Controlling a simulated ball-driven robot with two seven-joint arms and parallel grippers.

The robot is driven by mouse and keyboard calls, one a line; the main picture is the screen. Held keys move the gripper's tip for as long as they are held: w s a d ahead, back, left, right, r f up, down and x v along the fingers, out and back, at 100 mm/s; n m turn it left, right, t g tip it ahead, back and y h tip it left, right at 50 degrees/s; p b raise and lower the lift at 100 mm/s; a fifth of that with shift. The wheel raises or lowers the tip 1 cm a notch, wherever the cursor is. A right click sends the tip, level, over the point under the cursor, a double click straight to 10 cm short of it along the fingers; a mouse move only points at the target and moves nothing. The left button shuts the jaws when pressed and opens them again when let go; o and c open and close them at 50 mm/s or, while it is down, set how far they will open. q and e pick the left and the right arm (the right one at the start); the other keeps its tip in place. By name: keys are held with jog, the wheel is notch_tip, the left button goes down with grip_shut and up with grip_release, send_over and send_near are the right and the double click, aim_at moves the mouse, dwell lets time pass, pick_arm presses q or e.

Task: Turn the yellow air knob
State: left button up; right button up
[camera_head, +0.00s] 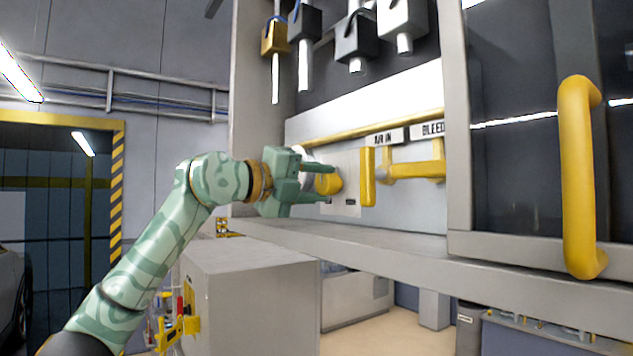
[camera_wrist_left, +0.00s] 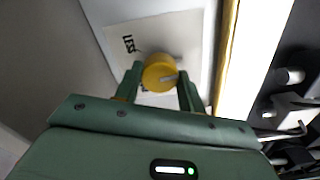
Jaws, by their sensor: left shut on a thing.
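The yellow air knob (camera_head: 328,184) sits on a pale panel (camera_head: 347,207) inside the machine's open bay. The fingers hide part of the knob's edges. My right gripper is not in view.
A yellow pipe and handle (camera_head: 368,177) stand just right of the knob, below the labels "AIR IN" (camera_head: 389,137) and "BLEED" (camera_head: 432,129). Several nozzles (camera_head: 352,50) hang above. A grey ledge (camera_head: 340,240) runs below. A door with a yellow handle (camera_head: 578,180) is at right.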

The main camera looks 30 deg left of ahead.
pick_arm(q)
jog(key=shift+f+m, duration=0.2)
jog(key=shift+m, duration=0.4)
jog(key=o, duration=1)
jog(key=shift+c, duration=0.2)
jog(key=shift+r, duration=0.1)
jog(key=shift+s, duration=0.1)
jog(key=b+v, duration=0.5)
jog(key=v, duration=1.1)
jog(key=shift+s, duration=0.1)
